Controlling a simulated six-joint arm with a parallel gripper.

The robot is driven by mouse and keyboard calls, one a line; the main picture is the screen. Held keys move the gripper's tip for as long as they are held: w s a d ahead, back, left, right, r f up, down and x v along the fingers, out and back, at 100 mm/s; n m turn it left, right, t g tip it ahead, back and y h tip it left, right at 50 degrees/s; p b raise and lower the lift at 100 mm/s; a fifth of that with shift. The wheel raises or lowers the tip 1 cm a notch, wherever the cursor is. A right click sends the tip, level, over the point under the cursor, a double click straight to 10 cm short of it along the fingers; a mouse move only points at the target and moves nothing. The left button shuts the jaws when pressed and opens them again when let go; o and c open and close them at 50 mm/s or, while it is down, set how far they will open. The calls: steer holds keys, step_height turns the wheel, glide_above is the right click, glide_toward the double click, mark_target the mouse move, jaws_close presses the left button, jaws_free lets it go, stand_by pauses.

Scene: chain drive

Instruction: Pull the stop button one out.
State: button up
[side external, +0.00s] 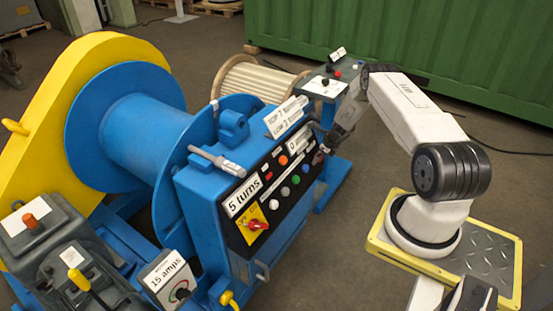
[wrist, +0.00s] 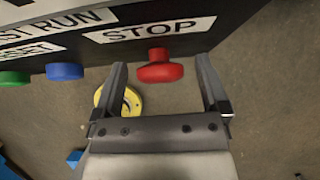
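In the wrist view a red mushroom-shaped stop button (wrist: 160,71) stands out from the dark panel below a white STOP label (wrist: 150,29). My gripper (wrist: 161,66) is open, with one finger on each side of the button and a visible gap on both sides. No number shows on this button. In the side external view my gripper (side external: 331,141) is at the right end of the blue machine's control panel (side external: 282,178). It partly covers that end, and its fingers are too small to make out there.
A blue button (wrist: 65,71) and a green button (wrist: 14,77) sit left of the stop button in the wrist view. A red rotary switch (side external: 257,225) is at the panel's near end. A green container (side external: 420,50) stands behind.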

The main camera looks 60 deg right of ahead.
jaws_close()
steer(key=shift+s+r, duration=0.3)
steer(key=shift+s, duration=0.2)
steer(key=shift+o, duration=0.7)
jaws_free()
steer(key=shift+r, duration=0.1)
steer(key=v, duration=0.7)
steer(key=shift+s+r, duration=0.25)
